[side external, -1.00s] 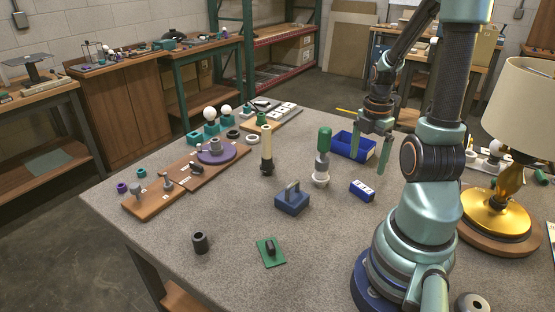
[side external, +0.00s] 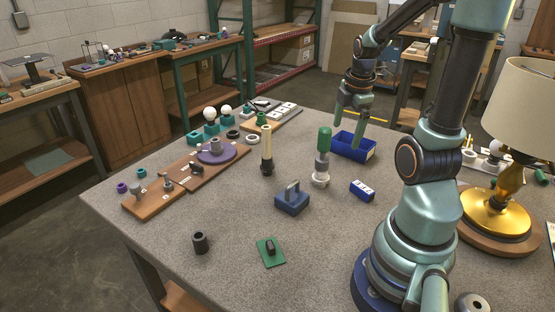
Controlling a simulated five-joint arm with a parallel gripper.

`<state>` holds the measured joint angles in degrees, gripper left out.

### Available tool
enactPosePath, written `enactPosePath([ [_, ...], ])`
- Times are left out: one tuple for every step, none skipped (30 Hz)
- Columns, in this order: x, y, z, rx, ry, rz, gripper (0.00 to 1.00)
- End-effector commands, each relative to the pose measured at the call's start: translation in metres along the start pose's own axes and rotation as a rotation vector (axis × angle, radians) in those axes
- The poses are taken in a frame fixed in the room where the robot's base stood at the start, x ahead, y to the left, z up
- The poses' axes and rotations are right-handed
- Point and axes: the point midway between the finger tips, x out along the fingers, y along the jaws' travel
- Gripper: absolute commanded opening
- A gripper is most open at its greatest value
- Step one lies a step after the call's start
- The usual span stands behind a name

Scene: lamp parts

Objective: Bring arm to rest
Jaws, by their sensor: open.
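My gripper (side external: 349,128) is open, with its two green fingers pointing down. It hangs above or just behind the blue bin (side external: 358,153); the exact depth is hard to tell. Nothing shows between the fingers. The rest of my arm reaches up and back from my base at the right of the table. The lamp (side external: 505,150) with a cream shade and gold body stands on a round wooden base at the right.
A green-topped part (side external: 323,155), a cream post (side external: 266,150), a blue block with handle (side external: 292,200) and a small blue block (side external: 362,190) stand near the middle. Wooden boards (side external: 190,172) with parts lie left.

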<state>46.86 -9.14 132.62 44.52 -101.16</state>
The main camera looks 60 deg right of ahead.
Motion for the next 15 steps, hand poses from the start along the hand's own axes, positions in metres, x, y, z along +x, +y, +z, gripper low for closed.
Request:
enactPosePath([
  [-0.009, 0.01, -0.017, 0.045, 0.006, 0.047, 1.0],
  [-0.013, 0.014, -0.027, 0.082, 0.013, 0.067, 1.0],
  [-0.019, 0.017, -0.04, 0.13, 0.025, 0.091, 1.0],
  [-0.024, 0.018, -0.05, 0.166, 0.036, 0.104, 1.0],
  [-0.029, 0.018, -0.06, 0.202, 0.049, 0.114, 1.0],
  [-0.035, 0.016, -0.074, 0.25, 0.067, 0.123, 1.0],
  [-0.039, 0.014, -0.085, 0.287, 0.081, 0.129, 1.0],
  [-0.044, 0.011, -0.095, 0.324, 0.097, 0.135, 1.0],
  [-0.05, 0.007, -0.108, 0.374, 0.118, 0.139, 1.0],
  [-0.054, 0.004, -0.118, 0.412, 0.134, 0.14, 1.0],
  [-0.059, 0.0, -0.127, 0.45, 0.152, 0.141, 1.0],
  [-0.065, -0.005, -0.14, 0.5, 0.176, 0.141, 1.0],
  [-0.069, -0.01, -0.149, 0.538, 0.194, 0.139, 1.0],
  [-0.073, -0.015, -0.158, 0.575, 0.212, 0.135, 1.0],
  [-0.079, -0.022, -0.169, 0.625, 0.238, 0.13, 1.0],
])
